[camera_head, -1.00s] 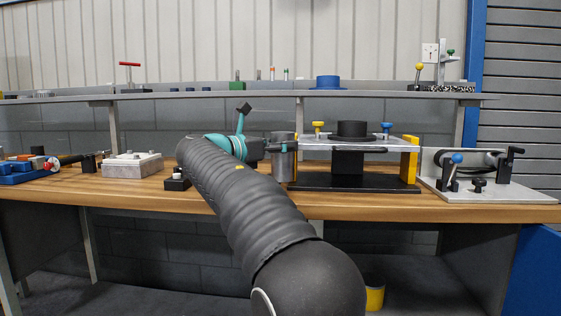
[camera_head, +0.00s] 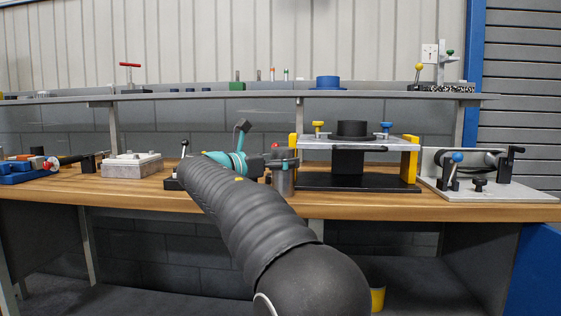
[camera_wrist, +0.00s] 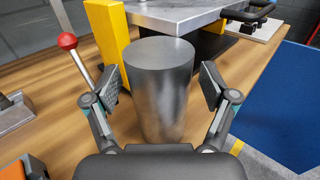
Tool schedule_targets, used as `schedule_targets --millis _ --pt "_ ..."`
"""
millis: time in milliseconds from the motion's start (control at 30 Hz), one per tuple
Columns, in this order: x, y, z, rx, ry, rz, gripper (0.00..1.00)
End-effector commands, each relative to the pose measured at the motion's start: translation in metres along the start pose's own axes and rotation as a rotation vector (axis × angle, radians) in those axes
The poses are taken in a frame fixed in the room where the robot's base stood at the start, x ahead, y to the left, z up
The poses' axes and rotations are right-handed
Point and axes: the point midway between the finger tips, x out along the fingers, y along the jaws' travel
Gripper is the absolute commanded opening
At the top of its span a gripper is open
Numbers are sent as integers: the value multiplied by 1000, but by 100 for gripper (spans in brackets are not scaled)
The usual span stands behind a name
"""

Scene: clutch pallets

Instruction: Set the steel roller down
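The steel roller (camera_wrist: 160,90) is a grey metal cylinder standing upright on the wooden bench top. In the head view its lower part (camera_head: 283,184) shows near the bench's front edge, left of a fixture, with its top hidden behind my gripper. My gripper (camera_wrist: 161,84) is open around the roller in the wrist view, one pad on each side, with a visible gap between each pad and the roller. My gripper (camera_head: 283,162) is at the height of the roller's upper part in the head view.
The fixture with a metal top plate (camera_head: 325,142) and yellow posts (camera_head: 409,162) stands close on the right. A red-knobbed lever (camera_wrist: 68,41) rises left of the roller. A pale block (camera_head: 132,168) lies farther left. The bench edge is near the roller.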

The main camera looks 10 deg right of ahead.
Motion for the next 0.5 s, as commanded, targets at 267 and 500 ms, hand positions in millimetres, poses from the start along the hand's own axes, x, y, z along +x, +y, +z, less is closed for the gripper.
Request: schedule_targets --millis 267,500 --pt "-4 0 4 1 0 1 84" --pt "-44 1 4 0 0 4 84"
